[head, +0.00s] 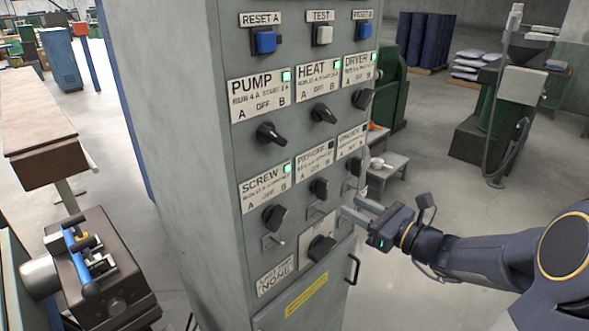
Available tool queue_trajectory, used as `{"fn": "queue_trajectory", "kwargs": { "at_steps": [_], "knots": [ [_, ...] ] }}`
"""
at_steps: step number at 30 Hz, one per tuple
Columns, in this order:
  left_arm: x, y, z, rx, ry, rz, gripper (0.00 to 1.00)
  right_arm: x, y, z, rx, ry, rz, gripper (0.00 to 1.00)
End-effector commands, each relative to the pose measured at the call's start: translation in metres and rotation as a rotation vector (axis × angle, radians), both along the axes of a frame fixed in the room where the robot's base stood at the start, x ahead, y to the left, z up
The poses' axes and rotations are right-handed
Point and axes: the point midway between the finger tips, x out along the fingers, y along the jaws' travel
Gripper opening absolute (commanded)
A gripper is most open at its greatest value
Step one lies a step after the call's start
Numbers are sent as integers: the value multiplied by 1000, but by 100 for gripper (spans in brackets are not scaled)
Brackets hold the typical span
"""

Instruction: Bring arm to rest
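My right arm (475,255) comes in from the right, and its gripper (357,206) is in front of the right side of a grey control cabinet (180,130). Its two fingers show apart with nothing seen between them. They are near the lower right knob (354,167) and the bottom knob (321,248); I cannot tell whether they touch the panel. My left gripper is not in view.
Green lamps glow by the PUMP (287,77), HEAT, DRIVER and SCREW labels. A door handle (352,269) sticks out below my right gripper. A bench (40,125) and a dark machine (110,270) stand left.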

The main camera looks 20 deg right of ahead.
Motion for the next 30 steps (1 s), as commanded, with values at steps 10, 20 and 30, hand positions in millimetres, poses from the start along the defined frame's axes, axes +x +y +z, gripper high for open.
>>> {"fn": "queue_trajectory", "kwargs": {
  "at_steps": [10,20,30],
  "knots": [
    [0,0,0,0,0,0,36,-31,74,9,-292,-45,248,35],
    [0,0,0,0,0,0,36,-175,178,-48,-1476,-408,971,35],
    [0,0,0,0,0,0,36,-211,150,-79,-2158,-646,1243,35]
  ]
}}
